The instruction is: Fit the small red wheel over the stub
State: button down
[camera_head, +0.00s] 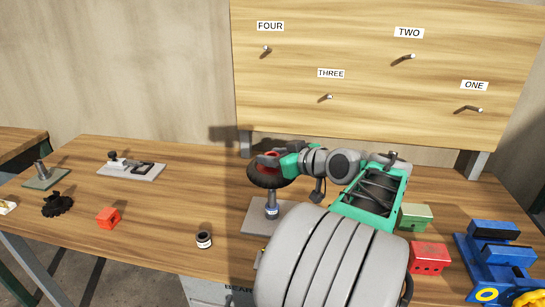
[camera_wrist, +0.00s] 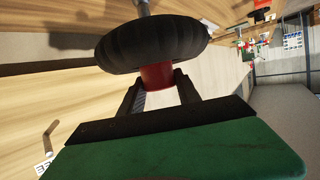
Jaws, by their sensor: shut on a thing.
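The small wheel, with a black tyre and a red hub, is in my gripper (camera_head: 271,160) at the middle of the bench (camera_head: 268,174). In the wrist view the fingers (camera_wrist: 160,88) are shut on the red hub (camera_wrist: 157,75), and the black tyre (camera_wrist: 152,44) lies beyond them. A metal stub (camera_head: 272,206) stands upright on a grey plate (camera_head: 252,218) directly below the wheel. Its top meets the tyre's underside in the picture. Part of the stub (camera_wrist: 143,7) shows beyond the tyre in the wrist view. Whether its tip is inside the hub is hidden.
Another post on a green plate (camera_head: 45,178), a clamp (camera_head: 130,167), a black knobbly piece (camera_head: 57,205) and a red block (camera_head: 108,218) lie left. A small dark cylinder (camera_head: 204,240) stands in front. Red (camera_head: 429,257) and green (camera_head: 415,217) boxes and a blue vise (camera_head: 492,257) are right.

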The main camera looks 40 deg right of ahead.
jog(key=shift+f+b, duration=4.7)
jog(key=shift+f, duration=0.45)
jog(key=c, duration=1)
grip_release()
jog(key=shift+o, duration=1.2)
jog(key=shift+f, duration=0.2)
jog(key=v, duration=0.8)
jog(key=shift+r, duration=0.1)
